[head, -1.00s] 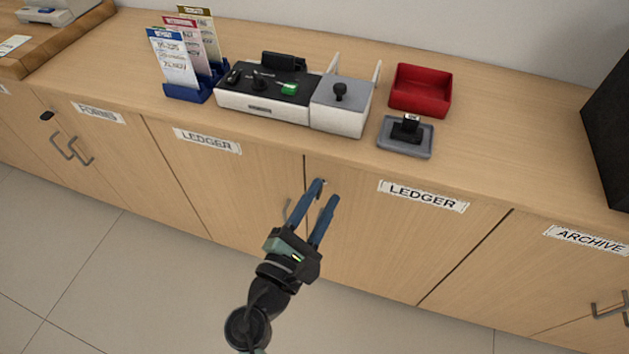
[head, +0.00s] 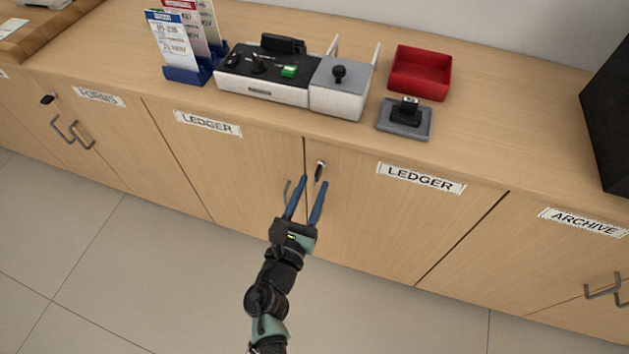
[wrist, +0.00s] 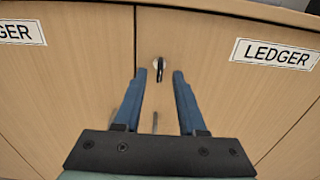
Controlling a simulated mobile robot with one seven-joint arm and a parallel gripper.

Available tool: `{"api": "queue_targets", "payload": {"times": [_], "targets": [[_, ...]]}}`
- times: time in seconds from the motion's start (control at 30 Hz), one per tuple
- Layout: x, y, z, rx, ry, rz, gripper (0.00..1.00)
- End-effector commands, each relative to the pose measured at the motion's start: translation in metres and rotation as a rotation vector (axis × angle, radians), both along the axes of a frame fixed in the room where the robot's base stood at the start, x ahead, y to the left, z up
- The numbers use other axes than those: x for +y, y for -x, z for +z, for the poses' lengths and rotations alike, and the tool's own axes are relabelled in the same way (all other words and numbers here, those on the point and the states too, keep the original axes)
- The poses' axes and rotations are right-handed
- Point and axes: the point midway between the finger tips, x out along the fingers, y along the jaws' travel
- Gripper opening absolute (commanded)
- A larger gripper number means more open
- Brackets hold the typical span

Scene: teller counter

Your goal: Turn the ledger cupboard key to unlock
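The ledger cupboard key (head: 319,171) sits in a round lock near the top of the right-hand ledger door (head: 390,225), just right of the seam between the two doors. In the wrist view the dark key (wrist: 159,70) hangs below the silver lock face. My gripper (head: 309,181) is open, with blue fingers apart. In the head view its fingertips lie just below the key. In the wrist view (wrist: 160,75) the key shows between the fingertips, and nothing is gripped. A grey door handle (head: 287,192) is partly hidden behind the left finger.
The counter above holds a white and black device (head: 270,72), a red tray (head: 420,73), a stamp on a grey pad (head: 404,118) and a blue leaflet holder (head: 187,73). An archive cupboard label (head: 585,222) is at right. The floor in front is clear.

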Motion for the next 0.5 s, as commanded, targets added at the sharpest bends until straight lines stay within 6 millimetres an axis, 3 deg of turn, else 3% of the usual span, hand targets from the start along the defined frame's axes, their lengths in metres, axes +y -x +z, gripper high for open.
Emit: {"api": "queue_targets", "payload": {"times": [0.2,0.5], "targets": [[-0.006,-0.019,0.0,-0.001,0.0,0.0,0.4],[-0.007,-0.022,0.0,0.0,0.0,0.0,0.4]]}}
